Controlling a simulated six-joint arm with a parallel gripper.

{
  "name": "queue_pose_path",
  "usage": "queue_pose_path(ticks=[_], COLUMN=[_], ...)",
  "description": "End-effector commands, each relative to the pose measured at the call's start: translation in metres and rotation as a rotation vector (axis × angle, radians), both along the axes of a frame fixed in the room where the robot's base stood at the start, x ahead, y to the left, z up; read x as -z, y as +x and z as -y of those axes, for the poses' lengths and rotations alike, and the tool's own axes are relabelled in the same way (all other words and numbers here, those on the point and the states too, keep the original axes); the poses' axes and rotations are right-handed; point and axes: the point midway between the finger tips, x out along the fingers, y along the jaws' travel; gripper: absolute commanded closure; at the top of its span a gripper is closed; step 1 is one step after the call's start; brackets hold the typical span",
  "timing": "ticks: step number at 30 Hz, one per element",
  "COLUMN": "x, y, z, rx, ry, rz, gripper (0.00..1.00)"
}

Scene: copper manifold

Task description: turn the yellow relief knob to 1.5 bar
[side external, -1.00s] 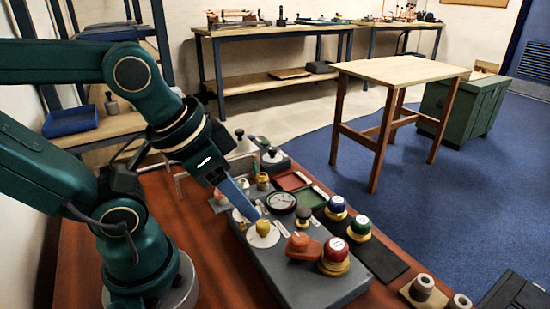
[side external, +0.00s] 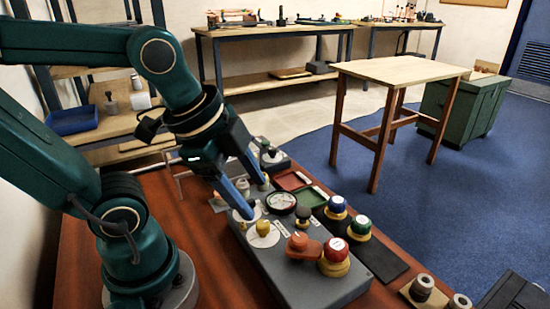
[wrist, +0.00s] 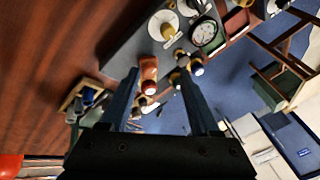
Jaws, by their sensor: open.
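The yellow relief knob (side external: 263,228) stands on a white round dial plate (side external: 262,240) on the grey manifold block (side external: 315,287). The knob also shows near the top of the wrist view (wrist: 168,31). The dial marks and the knob's setting are too small to read. My gripper (side external: 256,198) is open and empty, its two blue fingers spread apart above the block. The nearer fingertip is a little left of and above the knob in the side view. The knob is not between the fingers. A round pressure gauge (side external: 281,203) sits behind the knob; its reading is unclear.
An orange handle (side external: 298,241) and a red-topped knob (side external: 335,252) stand near the block's front end. Blue (side external: 336,206) and green (side external: 359,226) knobs stand at its right. Red (side external: 292,181) and green (side external: 313,197) trays lie behind. Bare wooden bench lies left.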

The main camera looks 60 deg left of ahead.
Motion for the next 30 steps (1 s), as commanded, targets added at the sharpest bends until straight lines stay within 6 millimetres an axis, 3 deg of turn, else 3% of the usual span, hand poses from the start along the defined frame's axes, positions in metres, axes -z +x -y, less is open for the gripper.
queue_pose_path(ticks=[6,12,15,30], x=[0.009,0.03,0.042,0.089], y=[0.018,0.036,0.041,0.04], z=[-0.01,-0.025,-0.031,-0.037], rx=[0.481,0.88,0.944,0.925], ry=[0.195,0.263,0.242,0.189], rz=[-0.142,-0.292,-0.343,-0.409], gripper=[0.37,0.37,0.37,0.37])
